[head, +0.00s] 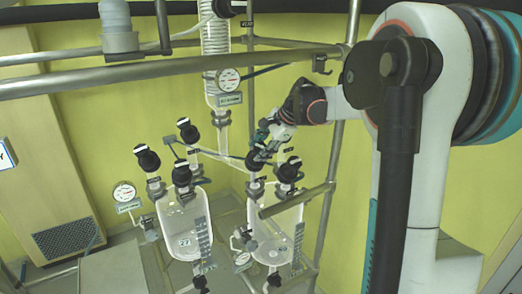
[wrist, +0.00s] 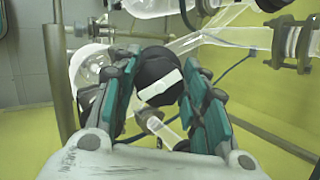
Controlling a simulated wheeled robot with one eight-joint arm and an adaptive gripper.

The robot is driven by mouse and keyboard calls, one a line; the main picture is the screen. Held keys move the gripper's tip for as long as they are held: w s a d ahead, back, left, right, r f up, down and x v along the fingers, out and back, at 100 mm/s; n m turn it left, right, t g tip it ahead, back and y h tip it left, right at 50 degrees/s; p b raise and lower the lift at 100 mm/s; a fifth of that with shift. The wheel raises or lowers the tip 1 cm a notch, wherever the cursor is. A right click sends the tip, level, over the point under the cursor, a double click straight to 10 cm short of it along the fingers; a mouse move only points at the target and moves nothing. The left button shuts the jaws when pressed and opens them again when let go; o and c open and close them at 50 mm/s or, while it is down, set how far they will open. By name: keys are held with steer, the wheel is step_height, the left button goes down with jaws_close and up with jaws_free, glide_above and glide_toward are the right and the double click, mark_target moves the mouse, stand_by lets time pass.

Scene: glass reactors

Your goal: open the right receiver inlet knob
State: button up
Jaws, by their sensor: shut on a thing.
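A black round knob (wrist: 153,66) with a white bar sits between the two teal-padded fingers of my gripper (wrist: 160,78) in the wrist view. The fingers are closed on its sides. The white bar lies slightly tilted, its right end higher. In the head view my gripper (head: 264,146) reaches down from the right to this black knob (head: 256,162), above the right glass receiver (head: 272,246). Another black knob (head: 289,171) stands just to its right. The valve under the held knob is mostly hidden in the wrist view.
The left glass receiver (head: 183,228) carries several black knobs, one at its upper left (head: 147,159). A metal rail (head: 298,201) crosses in front of the right receiver. A vertical frame post (head: 336,150) is close on the right.

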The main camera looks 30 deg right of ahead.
steer(key=n+g, duration=0.1)
steer(key=n, duration=0.4)
steer(key=shift+n, duration=0.3)
stand_by(0.4)
steer(key=o, duration=1.1)
steer(key=shift+c, duration=0.2)
